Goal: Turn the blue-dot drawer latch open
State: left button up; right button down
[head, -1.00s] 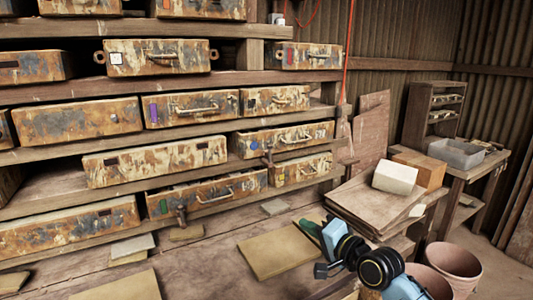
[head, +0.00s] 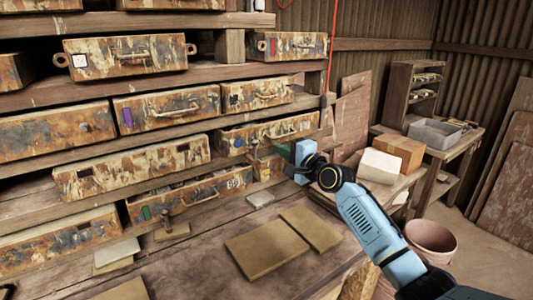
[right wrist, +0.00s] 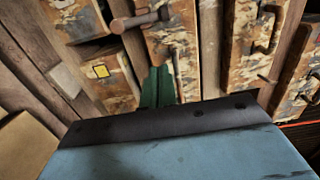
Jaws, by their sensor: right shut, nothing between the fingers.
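The drawer with a small blue mark (head: 238,142) is a rusty, mottled box on the middle-right shelf in the head view. Its front shows a wire handle. A brown peg-like latch (right wrist: 137,20) shows in the right wrist view beside what seems to be this drawer's front (right wrist: 172,40); the blue mark does not show there. My right gripper (head: 280,151) is in front of the drawer's lower edge, and its arm hides part of the area. Its green fingers (right wrist: 157,88) are shut and empty, apart from the latch in the picture. My left gripper is out of view.
A drawer with a purple mark (head: 126,117) sits to the left, and one with a green mark (head: 146,213) below. A yellow-labelled drawer (right wrist: 101,71) is close to my fingers. Flat tan tiles (head: 266,254) lie on the bench. Boxes (head: 380,166) stand at right.

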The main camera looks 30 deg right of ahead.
aim_at(255, 152)
jog(key=shift+w+a, duration=0.15)
jog(key=shift+w, duration=0.6)
jog(key=a+p, duration=0.1)
jog(key=a, duration=0.1)
jog(key=shift+a, duration=1)
